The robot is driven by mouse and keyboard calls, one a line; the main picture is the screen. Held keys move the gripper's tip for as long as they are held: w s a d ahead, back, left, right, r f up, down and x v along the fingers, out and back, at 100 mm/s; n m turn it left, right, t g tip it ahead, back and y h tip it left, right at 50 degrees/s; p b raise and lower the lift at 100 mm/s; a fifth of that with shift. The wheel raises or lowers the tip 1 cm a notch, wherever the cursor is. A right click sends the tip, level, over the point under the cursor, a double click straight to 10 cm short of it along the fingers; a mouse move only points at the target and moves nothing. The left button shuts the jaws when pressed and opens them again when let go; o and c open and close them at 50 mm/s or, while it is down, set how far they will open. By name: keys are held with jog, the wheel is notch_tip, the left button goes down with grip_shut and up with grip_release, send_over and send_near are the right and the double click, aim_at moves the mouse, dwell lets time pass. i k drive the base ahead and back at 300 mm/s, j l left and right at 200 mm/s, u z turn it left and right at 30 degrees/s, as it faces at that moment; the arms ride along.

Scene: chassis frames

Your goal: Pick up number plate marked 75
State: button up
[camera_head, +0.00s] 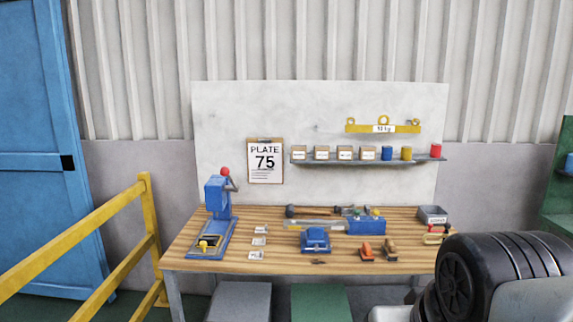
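Three small pale plates lie in a column on the wooden workbench, left of its middle: a far one (261,230), a middle one (259,241) and a near one (256,254). Their markings are too small to read, so I cannot tell which bears 75. My gripper is not in view.
A yellow rail (70,245) stands at left. Black tyres (455,285) block the lower right.

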aim_at(258, 256)
jog(key=i+j+u, duration=0.1)
jog(key=i+u, duration=0.4)
jog(key=i, duration=1)
